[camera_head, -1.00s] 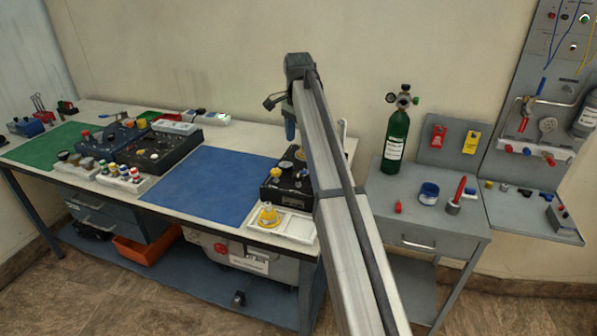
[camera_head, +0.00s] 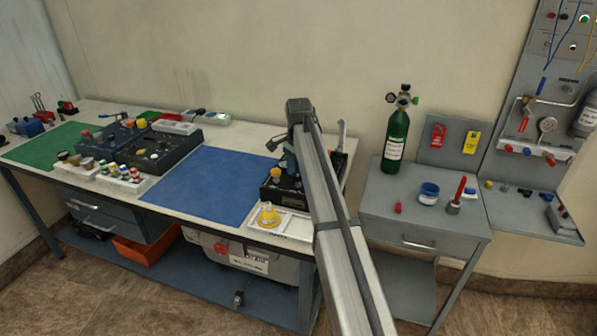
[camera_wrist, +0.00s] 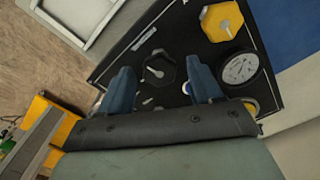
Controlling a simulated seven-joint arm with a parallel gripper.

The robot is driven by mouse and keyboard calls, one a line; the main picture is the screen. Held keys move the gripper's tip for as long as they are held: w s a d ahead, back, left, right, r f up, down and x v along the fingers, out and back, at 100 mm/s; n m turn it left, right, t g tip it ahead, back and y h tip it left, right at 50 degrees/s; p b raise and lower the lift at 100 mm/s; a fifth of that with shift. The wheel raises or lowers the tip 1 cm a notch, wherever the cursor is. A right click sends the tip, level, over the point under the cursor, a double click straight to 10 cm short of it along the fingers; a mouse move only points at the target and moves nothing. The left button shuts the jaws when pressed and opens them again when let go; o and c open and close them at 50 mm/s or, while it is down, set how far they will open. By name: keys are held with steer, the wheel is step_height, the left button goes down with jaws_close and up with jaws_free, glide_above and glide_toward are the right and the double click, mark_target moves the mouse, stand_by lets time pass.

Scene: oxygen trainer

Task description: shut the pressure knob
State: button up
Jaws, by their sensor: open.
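The black trainer box (camera_head: 272,190) stands at the right end of the bench; its top panel also shows in the wrist view (camera_wrist: 187,38). On the panel are a black many-sided knob (camera_wrist: 160,68) with a pale pointer line, a yellow hexagonal knob (camera_wrist: 222,20) and a round white-faced gauge (camera_wrist: 240,68). I cannot read which knob is labelled pressure. My gripper (camera_wrist: 159,72) is open, its blue fingers on either side of the black knob in the picture; contact cannot be told. In the head view my gripper (camera_head: 290,163) is low over the box, partly hidden by my arm.
A white tray (camera_head: 296,230) with a yellow part (camera_head: 268,215) sits in front of the box. A blue mat (camera_head: 205,185) lies clear to the left. A green cylinder (camera_head: 396,142) stands on the grey side cabinet (camera_head: 385,205) to the right.

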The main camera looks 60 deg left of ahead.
steer(key=c, duration=1)
steer(key=shift+c, duration=0.2)
